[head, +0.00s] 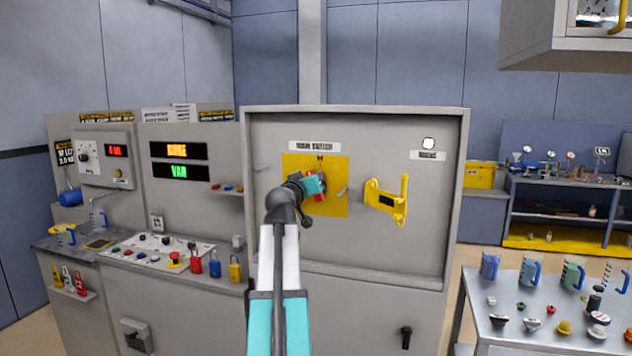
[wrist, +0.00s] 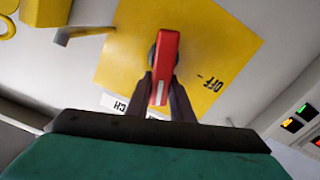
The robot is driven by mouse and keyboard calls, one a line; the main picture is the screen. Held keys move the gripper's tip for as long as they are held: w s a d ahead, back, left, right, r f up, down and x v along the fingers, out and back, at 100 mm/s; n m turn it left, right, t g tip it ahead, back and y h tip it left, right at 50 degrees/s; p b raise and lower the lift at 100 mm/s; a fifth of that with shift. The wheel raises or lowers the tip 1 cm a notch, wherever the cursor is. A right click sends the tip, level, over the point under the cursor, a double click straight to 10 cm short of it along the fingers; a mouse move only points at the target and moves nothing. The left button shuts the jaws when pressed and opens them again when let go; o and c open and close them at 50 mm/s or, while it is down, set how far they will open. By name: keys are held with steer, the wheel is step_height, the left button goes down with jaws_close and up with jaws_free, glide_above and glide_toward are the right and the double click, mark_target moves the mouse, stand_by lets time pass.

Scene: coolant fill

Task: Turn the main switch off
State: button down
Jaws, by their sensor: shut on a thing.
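The main switch is a red handle (wrist: 164,68) on a yellow plate (head: 335,200) on the grey cabinet panel, under a label reading as main switch (head: 315,146). In the wrist view the yellow plate (wrist: 215,40) carries the word OFF (wrist: 213,84) to the right of the handle, upside down. My gripper (wrist: 160,95) is shut on the red handle, one dark finger on each side. In the head view my gripper (head: 318,186) covers most of the handle (head: 320,197). In the wrist view the handle lies along the fingers and does not point at OFF.
A yellow hasp-like bracket (head: 388,200) sticks out right of the plate, and a small grey lever (head: 342,190) sits at the plate's edge. A white round lamp (head: 428,143) is at upper right. A table (head: 480,320) with jugs stands at right.

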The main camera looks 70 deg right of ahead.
steer(key=n, duration=0.2)
steer(key=w+n, duration=0.1)
steer(key=shift+a+f+n, duration=0.1)
steer(key=shift+f+n, duration=0.3)
steer(key=shift+w+a+f+n+p, duration=0.1)
steer(key=shift+w+f+n+p, duration=0.3)
steer(key=shift+n, duration=1.3)
steer(key=shift+w+d+f+n+p, duration=0.1)
steer(key=shift+f+n+p, duration=0.3)
steer(key=shift+n, duration=1.3)
steer(key=shift+w+a+f+n+p, duration=0.2)
steer(key=shift+f+n, duration=0.45)
steer(key=shift+n, duration=1.05)
steer(key=shift+d, duration=0.1)
steer(key=c, duration=1.9)
jaws_free()
steer(key=o, duration=0.3)
steer(key=shift+w, duration=0.1)
steer(key=shift+o, duration=0.2)
steer(key=shift+r, duration=0.1)
